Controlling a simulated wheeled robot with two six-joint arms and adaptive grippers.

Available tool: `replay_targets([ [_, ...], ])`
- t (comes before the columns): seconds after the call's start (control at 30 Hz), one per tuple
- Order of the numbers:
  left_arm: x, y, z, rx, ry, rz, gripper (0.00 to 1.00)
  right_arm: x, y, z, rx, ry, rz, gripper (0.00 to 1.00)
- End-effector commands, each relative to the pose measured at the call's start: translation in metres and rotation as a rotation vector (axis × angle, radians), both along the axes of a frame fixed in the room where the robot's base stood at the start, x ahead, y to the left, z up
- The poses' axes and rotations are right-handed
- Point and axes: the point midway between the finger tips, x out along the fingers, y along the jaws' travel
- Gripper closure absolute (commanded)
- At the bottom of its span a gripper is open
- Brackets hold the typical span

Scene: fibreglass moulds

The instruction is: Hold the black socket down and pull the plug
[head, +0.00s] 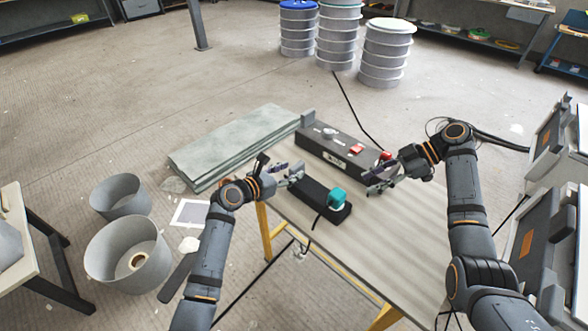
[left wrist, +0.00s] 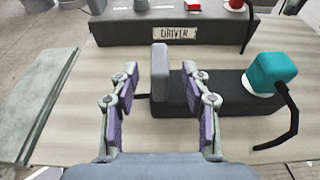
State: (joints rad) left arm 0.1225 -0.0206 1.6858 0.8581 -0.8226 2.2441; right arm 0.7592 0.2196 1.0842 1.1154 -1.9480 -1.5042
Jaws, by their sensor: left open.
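The black socket (head: 313,199) is a long low block on the table, with an upright grey piece at its left end in the left wrist view (left wrist: 161,72). The teal plug (head: 337,196) sits on its right end, and a black cord hangs from it; the plug also shows in the left wrist view (left wrist: 270,72). My left gripper (head: 293,177) is open at the socket's left end; in its wrist view the grey upright piece shows between the fingers (left wrist: 161,102). I cannot tell whether they touch it. My right gripper (head: 372,181) is over the table, right of the plug and apart from it.
A long dark box (head: 335,150) labelled DRIVER, with red parts on top, stands behind the socket on the table (head: 383,243). Grey-green slabs (head: 230,145) lie to the left. Grey buckets (head: 128,250) stand on the floor at left. The table's right front is clear.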

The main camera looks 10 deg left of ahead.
Motion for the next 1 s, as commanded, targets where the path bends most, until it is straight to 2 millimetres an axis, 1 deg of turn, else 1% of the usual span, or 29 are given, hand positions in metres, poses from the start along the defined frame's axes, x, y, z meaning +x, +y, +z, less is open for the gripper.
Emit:
replay_targets([
  [0.03, 0.008, -0.006, -0.002, -0.002, 0.001, 0.000, 0.53, 0.000, 0.000, 0.000, 0.000, 0.000, 0.000, 0.62],
  [0.1, 0.017, -0.012, -0.006, -0.001, 0.001, -0.001, 0.53, 0.000, 0.000, 0.000, 0.000, 0.000, 0.000, 0.62],
  [0.2, 0.026, -0.019, -0.010, 0.001, -0.001, 0.000, 0.53, 0.000, 0.000, 0.000, 0.000, 0.000, 0.000, 0.62],
  [0.37, 0.033, -0.023, -0.012, 0.002, 0.000, 0.001, 0.53, 0.000, 0.000, 0.000, 0.000, 0.000, 0.000, 0.62],
  [0.57, 0.033, -0.024, -0.013, 0.002, 0.000, 0.000, 0.53, 0.000, 0.000, 0.000, 0.000, 0.000, 0.000, 0.62],
  [0.6, 0.033, -0.023, -0.013, 0.002, 0.000, 0.000, 0.54, 0.000, 0.000, 0.000, 0.000, 0.000, 0.000, 0.62],
  [0.93, 0.033, -0.023, -0.013, 0.002, 0.000, 0.000, 0.99, 0.000, 0.000, 0.000, 0.000, 0.000, 0.000, 0.62],
  [1.0, 0.033, -0.023, -0.013, 0.002, 0.000, 0.000, 1.00, 0.000, 0.000, 0.000, 0.000, 0.000, 0.000, 0.62],
])
